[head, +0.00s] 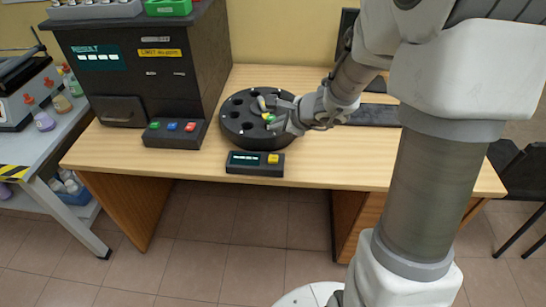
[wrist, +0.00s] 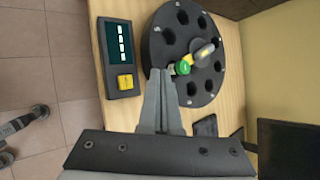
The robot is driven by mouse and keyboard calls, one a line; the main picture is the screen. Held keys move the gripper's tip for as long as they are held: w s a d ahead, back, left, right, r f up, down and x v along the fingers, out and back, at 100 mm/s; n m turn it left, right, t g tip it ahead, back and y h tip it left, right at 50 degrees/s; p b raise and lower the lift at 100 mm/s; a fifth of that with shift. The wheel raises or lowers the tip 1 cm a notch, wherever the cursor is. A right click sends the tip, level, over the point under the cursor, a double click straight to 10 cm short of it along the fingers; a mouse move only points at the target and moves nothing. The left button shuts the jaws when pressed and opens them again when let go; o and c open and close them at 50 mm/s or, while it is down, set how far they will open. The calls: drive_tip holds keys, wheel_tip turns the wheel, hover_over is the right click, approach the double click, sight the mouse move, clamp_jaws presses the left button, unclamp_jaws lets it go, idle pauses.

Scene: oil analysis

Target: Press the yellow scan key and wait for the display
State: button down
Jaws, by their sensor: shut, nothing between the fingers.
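The yellow scan key (head: 273,159) sits at the right end of a small black box with a dark display (head: 245,158) near the table's front edge. In the wrist view the key (wrist: 125,82) and the display (wrist: 121,43) are left of my fingers; the display shows several pale block marks. My gripper (wrist: 160,72) is shut and empty. In the head view my gripper (head: 274,124) is over the right side of the black carousel, behind and apart from the key. Its height above the carousel is hard to tell.
The round carousel (head: 242,134) has several holes and holds a green-capped vial (wrist: 183,68) close to my fingertips. A box with green, blue and red buttons (head: 174,133) stands left, before a large dark analyser (head: 139,75). A keyboard (head: 374,115) lies right.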

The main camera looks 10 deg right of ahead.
drive_tip(key=b, duration=0.6)
hover_over(277, 160)
wheel_tip(277, 160, down, 7)
drive_tip(key=shift+f+b, duration=0.85)
drive_tip(key=shift+f, duration=0.05)
drive_tip(key=shift+f, duration=0.15)
idle(1.0)
drive_tip(key=shift+f+b, duration=0.3)
drive_tip(key=shift+b, duration=0.3)
drive_tip(key=shift+f+b, duration=0.5)
drive_tip(key=shift+b, duration=0.1)
idle(0.5)
drive_tip(key=shift+r, duration=0.1)
drive_tip(key=shift+r+p, duration=0.75)
drive_tip(key=shift+r, duration=0.1)
drive_tip(key=shift+r+p, duration=2.05)
drive_tip(key=shift+r, duration=0.5)
